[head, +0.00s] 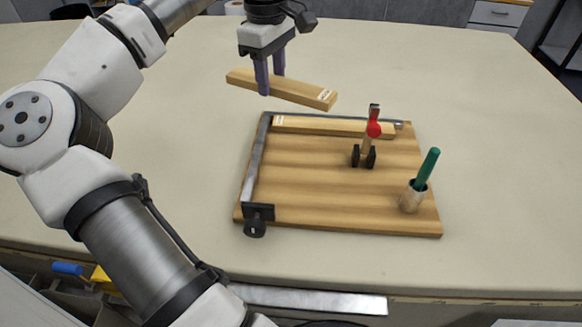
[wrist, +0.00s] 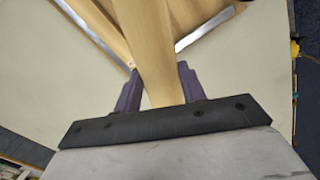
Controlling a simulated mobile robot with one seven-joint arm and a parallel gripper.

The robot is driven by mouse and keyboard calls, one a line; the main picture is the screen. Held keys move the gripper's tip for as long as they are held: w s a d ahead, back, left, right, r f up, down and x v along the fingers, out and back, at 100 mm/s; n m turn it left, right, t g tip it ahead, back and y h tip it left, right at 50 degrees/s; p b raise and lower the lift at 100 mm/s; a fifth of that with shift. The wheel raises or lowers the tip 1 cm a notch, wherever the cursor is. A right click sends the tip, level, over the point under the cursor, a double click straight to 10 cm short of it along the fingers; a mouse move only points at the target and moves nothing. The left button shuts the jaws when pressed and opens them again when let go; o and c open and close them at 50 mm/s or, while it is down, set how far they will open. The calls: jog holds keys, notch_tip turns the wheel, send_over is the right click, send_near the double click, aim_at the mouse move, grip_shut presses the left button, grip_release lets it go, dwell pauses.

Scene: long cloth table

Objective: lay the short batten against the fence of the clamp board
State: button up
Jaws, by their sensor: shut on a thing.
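My gripper (head: 270,84) is shut on a pale wooden batten (head: 302,91), taken to be the short batten, which has a white mark near its right end. The batten is held above the table, behind the clamp board (head: 300,205) and apart from it. In the wrist view, the batten (wrist: 155,50) runs away between my purple fingers (wrist: 158,85) and hides the fence corner. The metal fence (head: 254,165) runs along the board's left and back edges. Another marked batten (head: 320,126) lies along the back fence.
A black clamp knob (head: 255,227) is at the front left. The board's middle is bare.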

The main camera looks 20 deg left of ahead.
aim_at(292, 164)
jog(key=d+r+m, duration=0.1)
jog(key=m, duration=0.2)
jog(key=s+d+r+m, duration=0.1)
jog(key=m, duration=0.2)
jog(key=s+d+r+m, duration=0.1)
jog(key=m, duration=0.2)
jog(key=shift+d+m, duration=0.4)
jog(key=m, duration=0.1)
jog(key=d+r+m, duration=0.1)
jog(key=m, duration=0.1)
jog(key=shift+s+d, duration=0.1)
jog(key=shift+s, duration=0.3)
jog(key=shift+f+m, duration=0.25)
jog(key=shift+m, duration=0.05)
notch_tip(292, 164, down, 20)
jog(key=shift+r+p, duration=0.25)
jog(key=shift+p, duration=0.9)
jog(key=shift+f, duration=0.1)
jog(key=o, duration=0.6)
jog(key=shift+f, duration=0.1)
jog(key=o, duration=0.4)
jog(key=shift+o, duration=0.2)
